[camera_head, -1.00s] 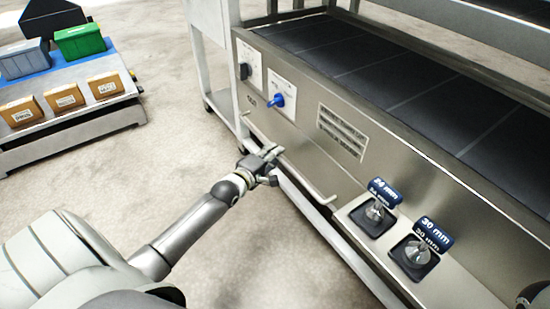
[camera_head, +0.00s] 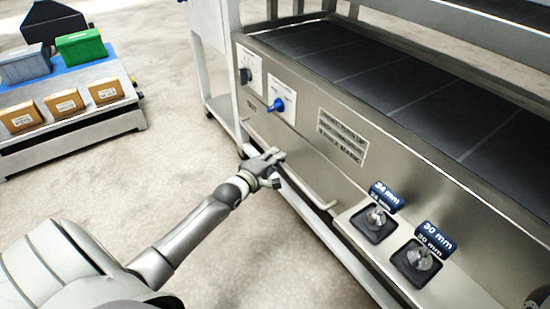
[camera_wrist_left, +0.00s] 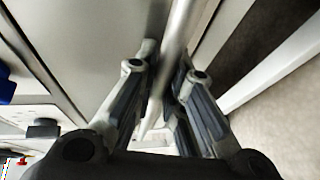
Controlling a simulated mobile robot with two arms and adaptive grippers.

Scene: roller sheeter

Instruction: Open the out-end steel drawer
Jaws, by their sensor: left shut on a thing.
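The steel drawer front (camera_head: 293,152) runs along the machine's side below the blue knob and the label plate. Its long bar handle (camera_head: 317,195) shows beyond my left gripper (camera_head: 272,168). That gripper is shut on the bar, near the handle's middle. In the left wrist view, the bar (camera_wrist_left: 178,35) passes between the two fingers (camera_wrist_left: 163,85), which hide part of it. The drawer front (camera_wrist_left: 90,45) is left of the bar there. In the head view I see no clear gap around the drawer. My right gripper is not clearly visible.
A blue knob (camera_head: 278,105) and a dark knob (camera_head: 245,75) sit above the drawer. Gauge pieces marked 24 mm (camera_head: 385,195) and 30 mm (camera_head: 437,238) stand on a ledge at the right. A low cart (camera_head: 75,125) with boxes stands left; floor between is clear.

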